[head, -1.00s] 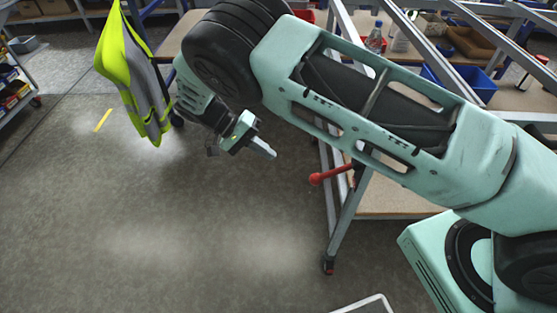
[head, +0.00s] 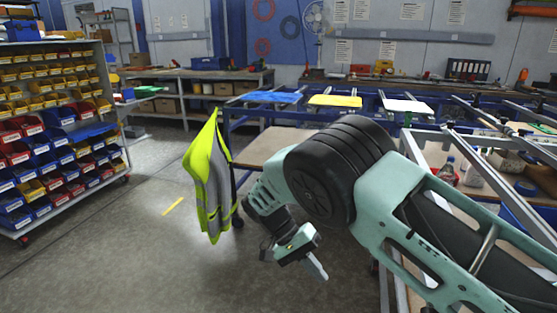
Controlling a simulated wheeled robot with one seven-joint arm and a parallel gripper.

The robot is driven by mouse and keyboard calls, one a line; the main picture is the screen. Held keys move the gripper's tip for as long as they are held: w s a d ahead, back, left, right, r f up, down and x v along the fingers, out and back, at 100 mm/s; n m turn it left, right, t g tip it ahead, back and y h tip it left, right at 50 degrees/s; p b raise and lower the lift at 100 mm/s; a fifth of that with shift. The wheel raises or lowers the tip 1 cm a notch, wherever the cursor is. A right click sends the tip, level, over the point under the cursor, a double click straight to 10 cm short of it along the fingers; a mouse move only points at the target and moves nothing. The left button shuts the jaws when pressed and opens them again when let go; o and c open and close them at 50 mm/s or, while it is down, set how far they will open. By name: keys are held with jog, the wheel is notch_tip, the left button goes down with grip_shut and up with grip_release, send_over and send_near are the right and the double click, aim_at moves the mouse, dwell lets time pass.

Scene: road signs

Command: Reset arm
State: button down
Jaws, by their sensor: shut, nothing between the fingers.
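My arm comes in from the lower right of the head view and bends down at a black joint. My gripper (head: 318,268) hangs at the end of it, over the grey floor and in front of the work tables. Its fingers are together and hold nothing. A yellow-green safety vest (head: 212,180) with grey bands hangs just left of my gripper, apart from it.
A rack of several coloured bins (head: 45,130) stands at the left. Blue-framed tables behind carry a blue panel (head: 265,97), a yellow panel (head: 335,101) and a white panel (head: 406,106). Bottles stand on the right table. The floor at lower left is clear.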

jog(key=s+a+r+n+y+p, duration=0.1)
jog(key=s+r+n+y, duration=0.15)
jog(key=r, duration=0.25)
jog(key=s+r+n+y+p, duration=0.1)
jog(key=s+r+y, duration=0.1)
jog(key=s+r, duration=0.3)
jog(key=s+d+r+n+t+y+p, duration=0.1)
jog(key=s+r+n, duration=0.3)
jog(key=s, duration=0.5)
jog(key=s+d+r+n+t+y+p, duration=0.2)
jog(key=s+d+r+n+t+y, duration=0.1)
jog(key=s+r, duration=0.5)
jog(key=shift+s+d+r+n+t, duration=0.15)
jog(key=shift+s+d+n+t, duration=0.2)
jog(key=shift+s+n+t, duration=0.3)
jog(key=shift+s, duration=0.2)
